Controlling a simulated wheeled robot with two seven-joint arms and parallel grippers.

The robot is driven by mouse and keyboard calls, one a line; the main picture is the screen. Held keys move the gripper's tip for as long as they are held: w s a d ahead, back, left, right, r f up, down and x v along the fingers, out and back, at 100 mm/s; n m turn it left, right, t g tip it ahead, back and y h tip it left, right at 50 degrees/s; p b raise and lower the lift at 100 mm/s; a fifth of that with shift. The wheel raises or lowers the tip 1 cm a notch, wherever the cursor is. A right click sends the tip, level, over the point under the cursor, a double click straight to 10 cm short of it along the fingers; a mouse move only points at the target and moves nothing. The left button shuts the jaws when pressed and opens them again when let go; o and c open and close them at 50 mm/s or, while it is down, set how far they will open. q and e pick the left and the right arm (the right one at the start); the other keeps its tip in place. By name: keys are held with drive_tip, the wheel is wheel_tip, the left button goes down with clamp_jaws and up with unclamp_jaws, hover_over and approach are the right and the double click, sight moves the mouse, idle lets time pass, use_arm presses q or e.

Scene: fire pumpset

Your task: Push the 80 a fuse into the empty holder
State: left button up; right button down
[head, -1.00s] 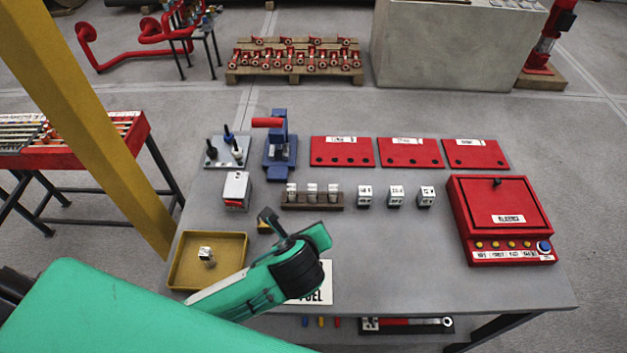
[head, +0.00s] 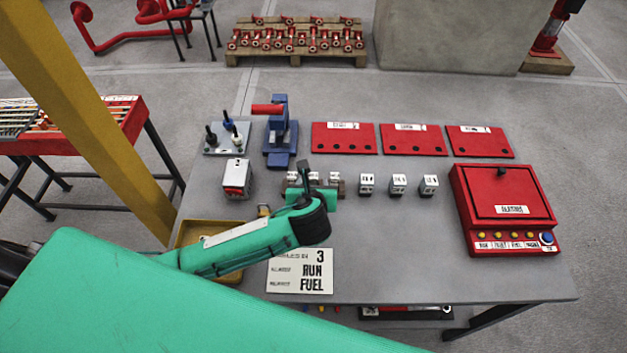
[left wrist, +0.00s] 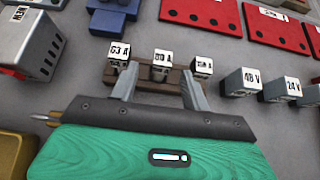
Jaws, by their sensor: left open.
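Several labelled fuses stand in a row in a brown wooden rack (head: 345,190), partly hidden by my left gripper in the head view. In the left wrist view the middle fuse (left wrist: 160,68) has a label ending in "A", probably 80 A. The left fuse (left wrist: 118,52) reads 63 A, and the right fuse (left wrist: 202,66) has an unclear label. My left gripper (head: 316,180) is open at the rack's near side. In the wrist view its fingers (left wrist: 158,88) point at the rack, either side of the middle fuse. I cannot make out an empty holder. My right gripper is not in view.
A grey box (head: 237,180) stands left of the rack, and a blue press (head: 280,140) behind it. White-labelled blocks (head: 398,184) stand to the right, before red plates (head: 410,140). A red control box (head: 505,210) is at the right. A yellow tray (head: 195,232) is partly covered by my arm.

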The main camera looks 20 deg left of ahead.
sight(313, 181)
use_arm(q)
drive_tip(key=x, duration=0.5)
drive_tip(key=shift+d+f+p, duration=0.1)
drive_tip(key=shift+p, duration=0.25)
clamp_jaws()
